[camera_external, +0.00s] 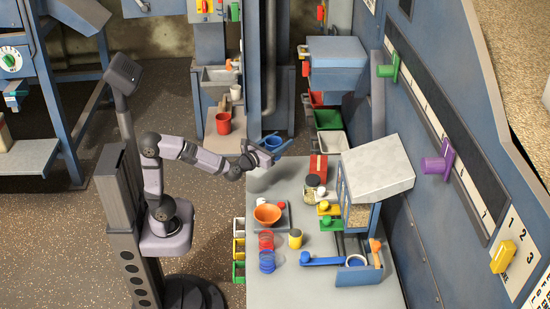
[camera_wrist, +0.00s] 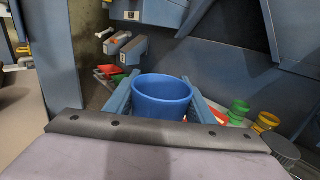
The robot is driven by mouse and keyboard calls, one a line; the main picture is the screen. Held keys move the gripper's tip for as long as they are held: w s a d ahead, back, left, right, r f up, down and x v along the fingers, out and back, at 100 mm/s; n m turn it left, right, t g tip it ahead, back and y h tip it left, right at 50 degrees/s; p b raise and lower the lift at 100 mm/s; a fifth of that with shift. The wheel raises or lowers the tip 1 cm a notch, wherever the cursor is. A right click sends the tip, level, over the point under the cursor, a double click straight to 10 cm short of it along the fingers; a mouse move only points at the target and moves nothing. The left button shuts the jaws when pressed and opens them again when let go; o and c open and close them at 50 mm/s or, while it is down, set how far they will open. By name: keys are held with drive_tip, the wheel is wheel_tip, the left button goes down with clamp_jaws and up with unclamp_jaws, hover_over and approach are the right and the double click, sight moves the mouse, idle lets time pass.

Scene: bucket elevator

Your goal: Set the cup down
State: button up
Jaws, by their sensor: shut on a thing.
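A blue cup (camera_wrist: 161,97) sits upright between the two blue fingers of my gripper (camera_wrist: 161,104) in the wrist view. In the external view my gripper (camera_external: 270,149) is shut on the blue cup (camera_external: 272,142) near the far left corner of the grey table (camera_external: 265,285). The cup appears to be held above the table, with a dark shadow on the tabletop below the arm. The bottom of the cup is hidden in both views.
A red cup (camera_external: 224,123) stands on a ledge behind. A large machine housing (camera_external: 377,168) stands at the right.

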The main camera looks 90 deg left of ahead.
drive_tip(key=shift+f, duration=0.1)
drive_tip(key=shift+f+b, duration=1.5)
drive_tip(key=shift+f, duration=3.35)
drive_tip(key=shift+f, duration=0.25)
drive_tip(key=o, duration=1)
drive_tip(key=shift+r, duration=0.1)
drive_tip(key=shift+o, duration=0.2)
drive_tip(key=shift+r, duration=0.1)
drive_tip(key=v, duration=0.9)
drive_tip(key=shift+s+d, duration=0.15)
drive_tip(key=shift+d, duration=0.15)
drive_tip(key=shift+b+v, duration=1.1)
drive_tip(key=shift+b, duration=0.1)
drive_tip(key=shift+s, duration=0.15)
